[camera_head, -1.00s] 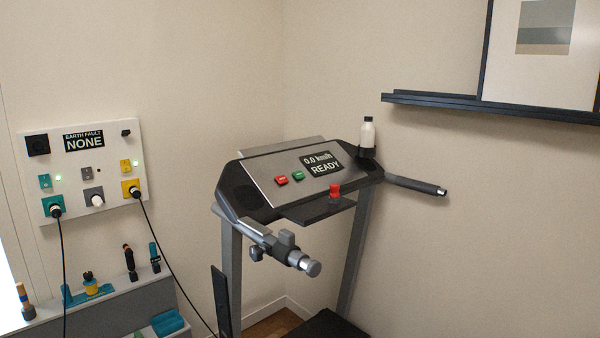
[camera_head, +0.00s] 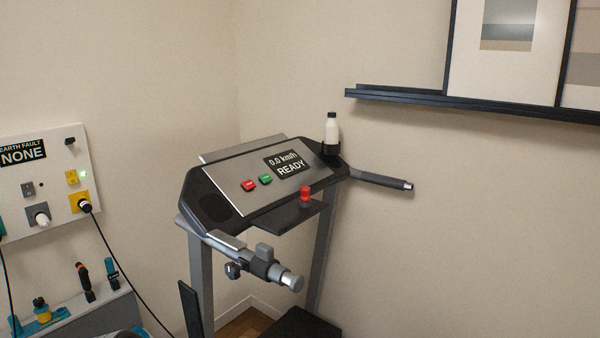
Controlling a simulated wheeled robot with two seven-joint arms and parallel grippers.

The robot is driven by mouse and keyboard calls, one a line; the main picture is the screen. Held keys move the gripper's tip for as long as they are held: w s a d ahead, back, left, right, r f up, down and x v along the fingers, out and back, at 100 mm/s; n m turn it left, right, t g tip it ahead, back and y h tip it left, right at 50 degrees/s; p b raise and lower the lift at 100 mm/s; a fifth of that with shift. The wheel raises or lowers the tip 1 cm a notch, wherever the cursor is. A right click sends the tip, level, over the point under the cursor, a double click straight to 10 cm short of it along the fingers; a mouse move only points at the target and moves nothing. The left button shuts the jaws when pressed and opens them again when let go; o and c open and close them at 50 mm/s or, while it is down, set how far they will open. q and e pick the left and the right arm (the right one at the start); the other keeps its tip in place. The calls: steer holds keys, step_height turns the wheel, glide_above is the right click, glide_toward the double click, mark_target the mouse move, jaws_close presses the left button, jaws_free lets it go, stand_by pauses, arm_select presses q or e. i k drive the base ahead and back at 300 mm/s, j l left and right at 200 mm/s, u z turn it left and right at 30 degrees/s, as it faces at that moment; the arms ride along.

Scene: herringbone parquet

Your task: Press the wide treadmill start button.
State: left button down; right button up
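The treadmill console (camera_head: 222,192) stands in the middle of the view, tilted toward me. Its display (camera_head: 289,165) reads "0.0 km/h READY". A green button (camera_head: 265,180) sits left of the display, with a red button (camera_head: 249,185) just left of it. The lettering on both buttons is too small to read. A red knob-like piece (camera_head: 305,194) stands on a dark shelf below the display. Neither of my grippers shows in the view.
Handrails stick out at the front (camera_head: 290,281) and right (camera_head: 395,183) of the treadmill. A white bottle (camera_head: 331,131) stands in a holder at the console's right. A socket panel (camera_head: 60,158) with cables is at left. A dark wall shelf (camera_head: 400,96) holds pictures.

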mark_target(265, 178)
steer(key=i+j+z, duration=0.15)
steer(key=j+z, duration=0.25)
steer(key=i+j+z, duration=0.1)
steer(key=j+z, duration=0.3)
steer(key=j, duration=0.25)
steer(key=j+z, duration=0.4)
steer(key=j, duration=0.15)
steer(key=j+z, duration=0.4)
steer(key=j, duration=0.15)
steer(key=k+j+z, duration=0.2)
steer(key=j+z, duration=0.2)
steer(key=j, duration=0.1)
